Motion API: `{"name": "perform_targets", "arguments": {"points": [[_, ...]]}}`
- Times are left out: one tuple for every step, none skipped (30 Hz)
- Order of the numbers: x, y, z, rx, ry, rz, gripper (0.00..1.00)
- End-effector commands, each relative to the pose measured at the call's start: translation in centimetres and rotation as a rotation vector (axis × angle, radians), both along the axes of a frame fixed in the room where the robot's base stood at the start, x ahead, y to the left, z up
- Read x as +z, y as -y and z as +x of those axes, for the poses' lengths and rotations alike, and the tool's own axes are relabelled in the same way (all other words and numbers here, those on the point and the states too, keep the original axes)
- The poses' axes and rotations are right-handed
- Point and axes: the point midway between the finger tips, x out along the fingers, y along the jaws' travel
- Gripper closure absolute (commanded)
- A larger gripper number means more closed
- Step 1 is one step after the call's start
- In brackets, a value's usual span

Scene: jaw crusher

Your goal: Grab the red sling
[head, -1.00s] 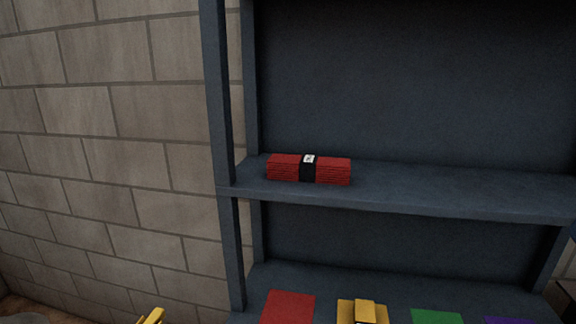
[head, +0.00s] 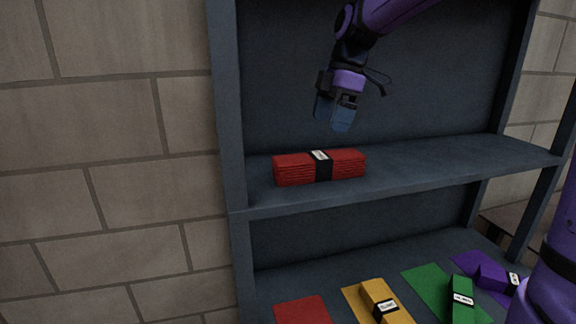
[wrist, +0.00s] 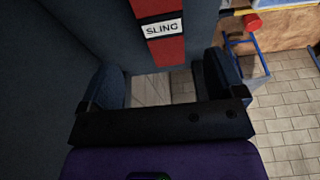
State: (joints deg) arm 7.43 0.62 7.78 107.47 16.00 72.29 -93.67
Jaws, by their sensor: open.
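The red sling (head: 295,168) is a folded red bundle with a black band and white label, lying on the upper shelf near its left end. My gripper (head: 334,122) is above the sling and slightly to its right, apart from it, with its fingers pointing down. In the wrist view the sling (wrist: 167,51) shows beyond the fingers at the top, its label reading "SLING". My gripper (wrist: 170,88) is open there with nothing between its fingers.
The upper shelf (head: 450,165) is bare right of the sling. Below are a red mat (head: 302,311), a yellow bundle (head: 373,293), a green bundle (head: 461,289) and a purple bundle (head: 490,275). A left post (head: 228,110) and block wall (head: 110,130) stand beside the sling.

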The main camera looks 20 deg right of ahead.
Motion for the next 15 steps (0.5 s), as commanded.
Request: {"name": "perform_targets", "arguments": {"points": [[-0.2,0.0,0.2,0.01,0.0,0.003,0.12],[-0.4,-0.1,0.2,0.015,-0.001,0.004,0.12],[-0.7,-0.2,0.3,0.018,-0.001,0.004,0.12],[-1.1,-0.3,0.3,0.019,-0.001,0.004,0.12],[-1.5,-0.4,0.3,0.019,-0.002,0.005,0.12],[-2.1,-0.6,0.2,0.019,-0.002,0.004,0.12],[-2.6,-0.7,0.2,0.019,-0.003,0.004,0.12],[-3.0,-0.8,0.2,0.019,-0.003,0.004,0.12],[-3.6,-1.0,0.2,0.018,-0.002,0.004,0.12],[-4.0,-1.1,0.2,0.019,-0.003,0.004,0.12],[-4.3,-1.2,0.2,0.018,-0.002,0.004,0.12],[-4.7,-1.3,0.2,0.018,0.0,0.004,0.12],[-4.9,-1.4,0.2,0.018,0.0,0.004,0.12],[-5.1,-1.4,0.2,0.018,0.0,0.004,0.12],[-5.3,-1.5,0.2,0.017,-0.001,0.004,0.12]]}}
